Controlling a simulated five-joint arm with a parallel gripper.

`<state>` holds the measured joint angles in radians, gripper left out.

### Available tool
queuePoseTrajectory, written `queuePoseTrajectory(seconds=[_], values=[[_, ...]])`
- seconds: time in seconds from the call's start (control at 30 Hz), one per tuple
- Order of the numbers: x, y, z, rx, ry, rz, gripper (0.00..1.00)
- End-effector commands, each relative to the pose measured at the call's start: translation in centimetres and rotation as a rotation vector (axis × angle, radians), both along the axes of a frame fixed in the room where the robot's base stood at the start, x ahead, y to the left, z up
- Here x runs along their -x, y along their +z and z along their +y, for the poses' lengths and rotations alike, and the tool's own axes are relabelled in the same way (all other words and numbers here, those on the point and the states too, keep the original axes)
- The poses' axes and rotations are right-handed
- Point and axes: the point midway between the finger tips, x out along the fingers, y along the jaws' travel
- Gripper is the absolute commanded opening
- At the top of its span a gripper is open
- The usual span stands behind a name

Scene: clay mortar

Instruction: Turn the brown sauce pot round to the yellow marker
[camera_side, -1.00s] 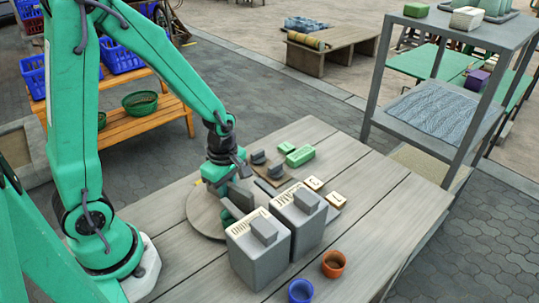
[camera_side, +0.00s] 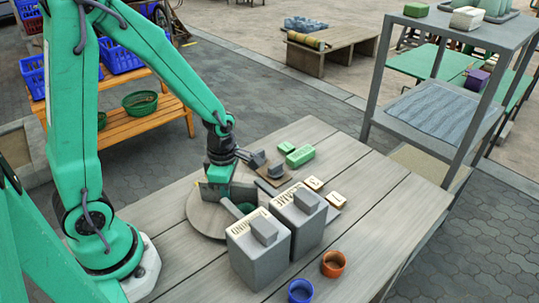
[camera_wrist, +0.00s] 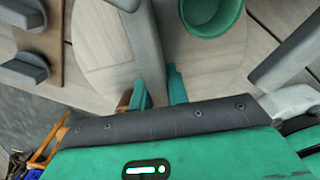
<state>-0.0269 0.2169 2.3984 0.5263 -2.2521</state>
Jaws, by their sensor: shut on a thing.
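A round pale wooden turntable (camera_side: 204,222) lies on the table under my gripper (camera_side: 230,205); it also shows in the wrist view (camera_wrist: 95,50). My gripper (camera_wrist: 158,88) is shut on a grey bar (camera_wrist: 147,45) that runs up from between its fingertips over the turntable. A green pot (camera_wrist: 208,10) stands on the turntable, beyond the fingers to the right. A brown-orange sliver (camera_wrist: 122,103) shows just left of the fingers; it may be the brown sauce pot, mostly hidden by my gripper. I cannot make out the yellow marker now.
Two grey lettered boxes (camera_side: 258,262) stand close to the turntable's right side. An orange-brown cup (camera_side: 333,264) and a blue cup (camera_side: 300,291) stand at the near edge. A brown board with grey handles (camera_side: 270,176) lies behind.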

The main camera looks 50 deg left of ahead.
Motion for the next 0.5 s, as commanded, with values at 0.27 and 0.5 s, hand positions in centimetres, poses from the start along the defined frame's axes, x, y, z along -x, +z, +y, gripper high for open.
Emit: queuePoseTrajectory(seconds=[0.27,0.5], values=[[-0.01,0.13,0.02,0.000,0.064,-0.001,0.00],[0.01,0.13,0.02,0.000,0.079,-0.001,0.00]])
